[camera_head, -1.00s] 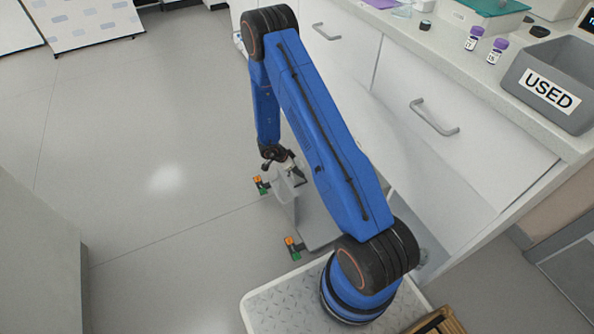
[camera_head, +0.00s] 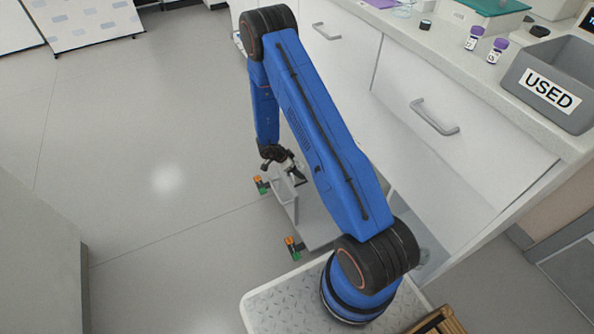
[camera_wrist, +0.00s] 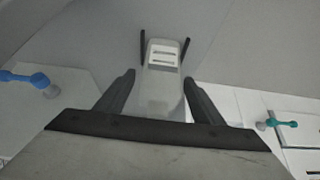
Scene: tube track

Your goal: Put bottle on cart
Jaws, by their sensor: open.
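The cart (camera_head: 318,237) is a low grey platform on the floor by the cabinets, with orange-green parts at its corners and a grey upright-walled bin (camera_head: 284,190) on it. My gripper (camera_head: 294,168) is open at the bin's top, partly hidden by my arm. In the wrist view its dark fingers (camera_wrist: 163,48) stand apart, with a pale slotted piece between them that I cannot identify. Two small white bottles with purple caps, one at the left (camera_head: 472,40) and one at the right (camera_head: 496,52), stand upright on the counter, far from my gripper. No bottle is clearly visible on the cart.
A grey box marked USED (camera_head: 550,88) stands on the counter (camera_head: 500,95) at the right. White cabinet drawers with handles (camera_head: 435,118) flank the cart on its right. The grey floor (camera_head: 165,180) to the left is clear.

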